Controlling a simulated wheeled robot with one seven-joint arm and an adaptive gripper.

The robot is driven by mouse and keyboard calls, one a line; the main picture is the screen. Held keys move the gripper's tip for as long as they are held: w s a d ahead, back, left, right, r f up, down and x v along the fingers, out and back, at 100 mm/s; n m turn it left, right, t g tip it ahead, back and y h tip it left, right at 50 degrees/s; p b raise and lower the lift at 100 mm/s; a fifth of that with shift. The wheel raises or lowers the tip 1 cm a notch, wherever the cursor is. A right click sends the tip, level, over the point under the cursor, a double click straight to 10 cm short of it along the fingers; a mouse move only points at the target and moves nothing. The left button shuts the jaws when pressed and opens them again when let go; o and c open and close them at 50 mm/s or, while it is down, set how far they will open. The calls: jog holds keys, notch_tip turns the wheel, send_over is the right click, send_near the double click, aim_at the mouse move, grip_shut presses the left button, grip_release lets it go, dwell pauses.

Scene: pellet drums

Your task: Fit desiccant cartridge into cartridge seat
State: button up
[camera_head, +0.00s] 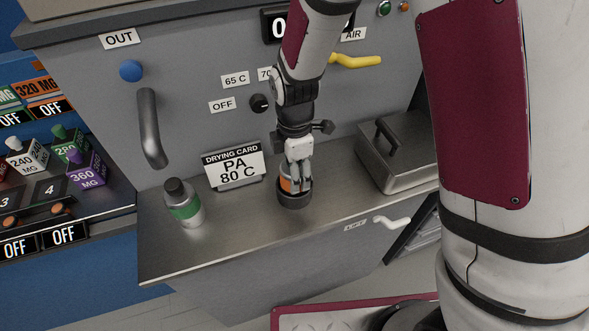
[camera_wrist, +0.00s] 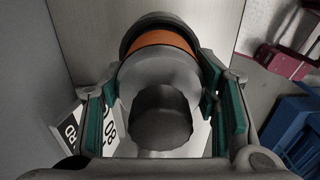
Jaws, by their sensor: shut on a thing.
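The desiccant cartridge (camera_head: 285,184) has an orange band and stands roughly upright at the shelf's middle. In the wrist view its dark cap (camera_wrist: 160,118), pale grey shoulder and orange band (camera_wrist: 160,41) show. The cartridge seat (camera_head: 295,199) looks like a dark round cup on the steel shelf; its dark rim (camera_wrist: 158,19) also shows beyond the band. The cartridge's lower end meets the cup and is hidden there; I cannot tell how deep it sits. My gripper (camera_head: 299,180) points down over the seat, shut on the cartridge, with teal pads on both sides.
A green-banded bottle (camera_head: 184,203) stands on the shelf (camera_head: 235,228) at left. The drying card (camera_head: 235,166) reading PA 80 C stands behind. A lidded metal box (camera_head: 400,155) is at right. The front shelf strip is clear. A lever (camera_head: 392,221) projects from the front.

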jog(key=shift+f, duration=0.15)
jog(key=o, duration=1.4)
notch_tip(320, 180, up, 11)
jog(key=shift+b, duration=0.8)
jog(key=shift+d+r, duration=0.1)
jog(key=shift+r, duration=0.7)
jog(key=shift+s+d+r+m+t, duration=0.95)
jog(key=shift+s+d+r+m, duration=1.6)
jog(key=shift+m, duration=1)
jog(key=shift+s+d+r+m+t, duration=0.9)
jog(key=shift+s+d+r+m, duration=1.7)
jog(key=shift+m, duration=0.9)
jog(key=shift+s+d+r+m+t, duration=0.95)
jog(key=shift+s+d+r+m, duration=1.25)
jog(key=shift+d+m, duration=1)
